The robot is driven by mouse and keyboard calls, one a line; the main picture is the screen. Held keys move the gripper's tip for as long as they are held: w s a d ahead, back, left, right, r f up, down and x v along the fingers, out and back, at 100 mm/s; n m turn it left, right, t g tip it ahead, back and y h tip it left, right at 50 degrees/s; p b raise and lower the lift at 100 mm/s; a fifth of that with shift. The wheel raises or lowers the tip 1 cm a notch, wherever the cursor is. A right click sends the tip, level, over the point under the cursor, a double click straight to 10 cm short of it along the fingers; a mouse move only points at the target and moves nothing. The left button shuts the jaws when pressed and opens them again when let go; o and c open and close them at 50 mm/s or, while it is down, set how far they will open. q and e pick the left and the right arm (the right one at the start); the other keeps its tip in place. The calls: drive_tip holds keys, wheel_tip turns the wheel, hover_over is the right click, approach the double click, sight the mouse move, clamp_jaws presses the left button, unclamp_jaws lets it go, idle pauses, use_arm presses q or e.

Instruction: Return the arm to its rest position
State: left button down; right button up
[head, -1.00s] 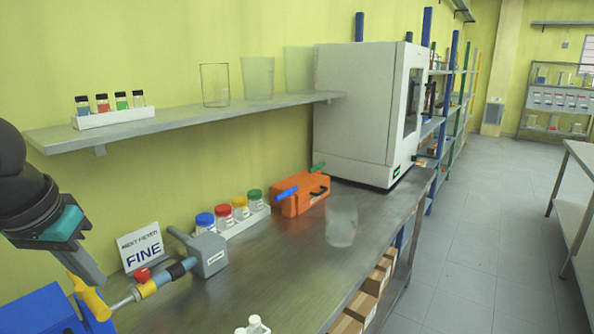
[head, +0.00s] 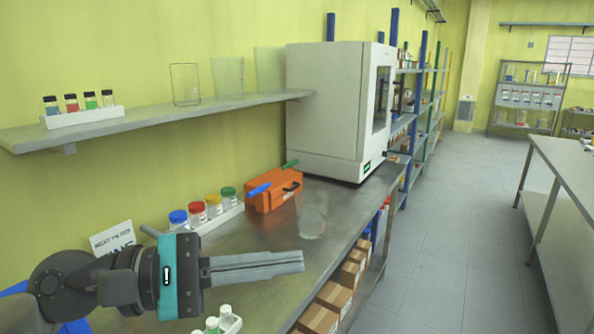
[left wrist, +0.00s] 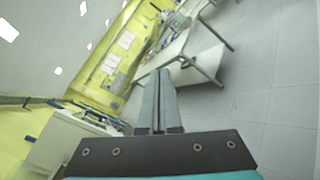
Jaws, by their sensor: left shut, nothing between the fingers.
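My left gripper (head: 300,262) reaches in from the left in the head view, above the steel bench (head: 345,205). Its two grey fingers lie together, pointing right, with nothing between them. In the left wrist view the shut fingers (left wrist: 158,80) point out toward the room. The arm covers part of the sign (head: 112,238) and the equipment behind it. My right gripper is in neither view.
Jars with coloured lids (head: 197,212), an orange box (head: 272,192) and a glass beaker (head: 311,214) stand on the bench. A white cabinet machine (head: 328,110) stands behind. A shelf (head: 180,108) runs along the wall.

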use_arm(q)
drive_tip(key=w+a+r+n+t+y, duration=0.1)
drive_tip(key=w+a+n+t+y, duration=0.2)
drive_tip(key=n+t, duration=0.8)
drive_tip(key=w+a+r+n+t+y, duration=0.15)
drive_tip(key=w+a+n+t, duration=0.3)
drive_tip(key=n, duration=1.25)
drive_tip(key=a+f+n+g+y, duration=0.2)
drive_tip(key=a+f+n+y, duration=0.2)
drive_tip(key=f+n+y, duration=0.45)
drive_tip(key=a+f+n+g+y, duration=0.2)
drive_tip(key=a+f+n+y, duration=0.25)
drive_tip(key=f+n, duration=0.55)
drive_tip(key=s+d+f+n+g, duration=0.3)
drive_tip(key=s+f+n+g, duration=0.95)
drive_tip(key=s+f, duration=0.85)
drive_tip(key=s+f+b, duration=0.1)
drive_tip(key=s+f, duration=0.1)
drive_tip(key=f, duration=1)
drive_tip(key=s+f+b, duration=0.2)
drive_tip(key=f, duration=1)
drive_tip(key=s+a+f+g+b, duration=0.2)
drive_tip(key=s+a+f, duration=0.1)
drive_tip(key=s+f, duration=1.1)
drive_tip(key=shift+a+f, duration=0.2)
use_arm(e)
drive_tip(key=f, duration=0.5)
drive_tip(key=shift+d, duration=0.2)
